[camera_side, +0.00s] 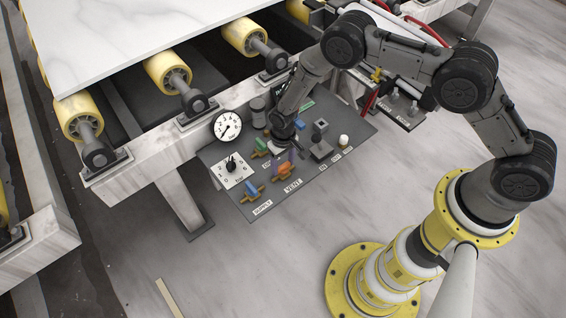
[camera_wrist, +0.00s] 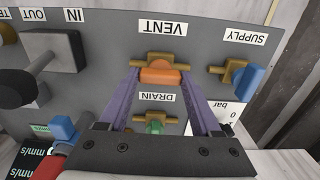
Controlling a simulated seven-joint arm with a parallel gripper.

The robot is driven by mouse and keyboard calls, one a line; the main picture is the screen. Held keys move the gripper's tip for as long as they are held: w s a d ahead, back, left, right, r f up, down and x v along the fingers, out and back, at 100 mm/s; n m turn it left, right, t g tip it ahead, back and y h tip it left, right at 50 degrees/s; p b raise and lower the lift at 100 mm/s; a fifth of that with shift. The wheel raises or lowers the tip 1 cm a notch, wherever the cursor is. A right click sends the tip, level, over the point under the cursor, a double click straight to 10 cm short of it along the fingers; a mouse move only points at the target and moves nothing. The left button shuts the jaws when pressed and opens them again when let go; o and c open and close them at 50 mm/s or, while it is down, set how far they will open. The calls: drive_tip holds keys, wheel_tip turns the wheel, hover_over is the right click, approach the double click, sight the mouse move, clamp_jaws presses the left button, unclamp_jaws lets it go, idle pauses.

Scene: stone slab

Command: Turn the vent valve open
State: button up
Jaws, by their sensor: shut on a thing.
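The vent valve (camera_wrist: 160,73) has an orange handle on a brass body, just below the VENT label in the wrist view. In the side view the orange handle (camera_side: 285,168) sits near the panel's front edge. My gripper (camera_wrist: 160,76) has two purple fingers, one at each side of the orange handle, and is shut on it. In the side view my gripper (camera_side: 290,156) reaches down to the panel from above. The handle lies crosswise in the wrist view, in line with the brass body. The side view shows the handle partly behind the gripper.
The grey panel (camera_side: 240,205) also carries a blue supply valve (camera_side: 249,188), a green drain valve (camera_side: 260,146), a dial knob (camera_side: 232,165), a gauge (camera_side: 227,126) and a grey lever block (camera_side: 320,145). Yellow rollers (camera_side: 168,70) and a white slab (camera_side: 110,35) stand behind.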

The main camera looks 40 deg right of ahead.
sight(283, 165)
drive_tip(key=o, duration=1.4)
wheel_tip(283, 165, up, 14)
drive_tip(key=shift+f, duration=0.1)
